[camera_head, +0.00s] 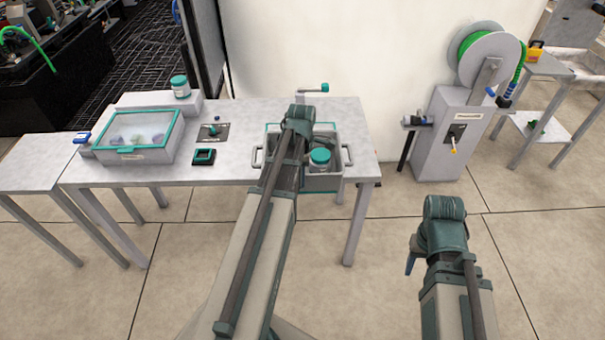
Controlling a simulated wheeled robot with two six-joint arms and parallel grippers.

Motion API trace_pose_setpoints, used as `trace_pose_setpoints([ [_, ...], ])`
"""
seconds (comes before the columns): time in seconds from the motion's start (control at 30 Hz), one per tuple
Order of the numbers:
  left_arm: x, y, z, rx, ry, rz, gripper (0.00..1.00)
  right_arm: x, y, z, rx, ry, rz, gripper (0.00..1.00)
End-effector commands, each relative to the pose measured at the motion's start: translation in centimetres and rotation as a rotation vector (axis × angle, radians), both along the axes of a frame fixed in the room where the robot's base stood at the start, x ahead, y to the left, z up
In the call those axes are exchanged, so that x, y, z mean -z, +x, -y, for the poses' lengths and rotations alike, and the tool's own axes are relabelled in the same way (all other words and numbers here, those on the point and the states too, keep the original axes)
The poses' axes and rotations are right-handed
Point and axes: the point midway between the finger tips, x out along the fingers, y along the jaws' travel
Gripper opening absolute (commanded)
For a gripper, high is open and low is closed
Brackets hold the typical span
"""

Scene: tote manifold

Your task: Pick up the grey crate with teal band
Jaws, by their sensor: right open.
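The grey crate with teal band (322,184) stands on the grey table, near its right end. Its teal rim shows at the back, and it has a grey handle on its left and right sides. A jar with a teal lid (320,160) stands inside it. My left arm reaches over the crate and covers its middle; my left gripper is hidden, so I cannot tell whether it touches the crate. My right gripper (411,264) is open, low over the floor to the right of the table, apart from the crate. Only a little of it shows below my wrist.
A hose-reel pedestal (445,150) stands to the right. Floor between is clear.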

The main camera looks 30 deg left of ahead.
Motion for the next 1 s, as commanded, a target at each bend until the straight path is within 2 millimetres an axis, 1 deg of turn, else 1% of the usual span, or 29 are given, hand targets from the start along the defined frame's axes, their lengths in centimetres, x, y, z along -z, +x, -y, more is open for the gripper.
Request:
trace_pose_setpoints([
  [0.13,0.1,0.0,0.0,0.0,0.0,0.0,0.4,0.1,0.0,0.0,0.0,0.0,0.0,0.5],
  [0.27,0.9,0.1,0.1,0.0,0.0,0.0,0.4,0.9,0.0,0.0,0.0,0.0,0.0,0.5],
  [0.5,3.9,0.3,0.5,0.0,0.0,0.0,0.4,3.8,0.0,0.0,0.0,0.0,0.0,0.5],
  [0.63,5.1,0.2,0.5,0.0,0.0,0.0,0.4,5.1,0.0,0.0,0.0,0.0,0.0,0.5],
  [0.93,5.1,0.2,0.5,0.0,0.0,0.0,0.4,5.1,0.0,0.0,0.0,0.0,0.0,0.5],
  [1.0,5.1,0.2,0.5,0.0,0.0,0.0,0.27,5.1,0.0,0.0,0.0,0.0,0.0,0.5],
])
